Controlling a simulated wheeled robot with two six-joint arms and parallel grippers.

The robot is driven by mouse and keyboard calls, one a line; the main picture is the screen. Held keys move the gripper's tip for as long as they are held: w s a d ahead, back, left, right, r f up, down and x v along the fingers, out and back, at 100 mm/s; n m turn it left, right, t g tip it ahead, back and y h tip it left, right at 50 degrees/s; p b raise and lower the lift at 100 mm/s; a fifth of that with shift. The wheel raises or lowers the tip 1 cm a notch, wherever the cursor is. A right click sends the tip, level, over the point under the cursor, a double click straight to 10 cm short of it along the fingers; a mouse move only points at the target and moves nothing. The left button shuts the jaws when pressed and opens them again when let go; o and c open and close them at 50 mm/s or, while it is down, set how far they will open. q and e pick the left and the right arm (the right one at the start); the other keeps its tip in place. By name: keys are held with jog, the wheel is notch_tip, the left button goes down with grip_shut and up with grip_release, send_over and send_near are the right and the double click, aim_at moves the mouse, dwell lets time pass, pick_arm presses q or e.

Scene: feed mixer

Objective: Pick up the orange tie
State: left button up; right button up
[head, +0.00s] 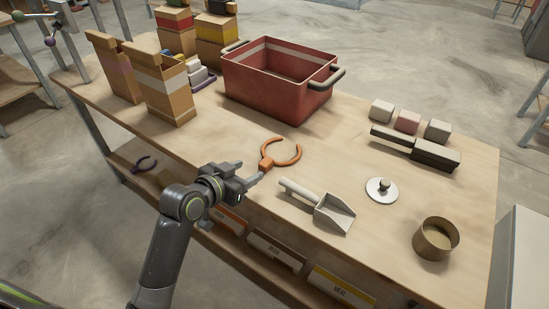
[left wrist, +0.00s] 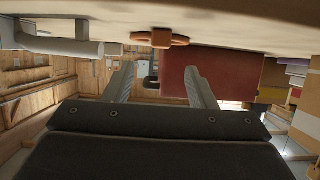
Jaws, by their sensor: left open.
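The orange tie (head: 287,152) is an open ring with a blocky end, lying flat on the wooden table in front of the red bin. Its block faces my left gripper (head: 250,172), which is just left of and nearer than the tie, by the table's front edge. In the left wrist view, the tie (left wrist: 150,38) lies on the tabletop, which shows along the top of the picture. It is beyond the fingertips and not between them. My left gripper (left wrist: 160,82) is open and empty there. My right gripper is not in view.
The red bin (head: 265,92) stands behind the tie. A metal scoop (head: 333,212), round lid (head: 381,190) and brass cup (head: 436,239) are to the right. Paper bags (head: 165,88) stand at the left. A purple tie (head: 145,163) lies on the lower shelf.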

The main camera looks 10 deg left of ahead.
aim_at(264, 163)
pick_arm(q)
jog(key=shift+x, duration=4.45)
jog(key=shift+f, duration=0.1)
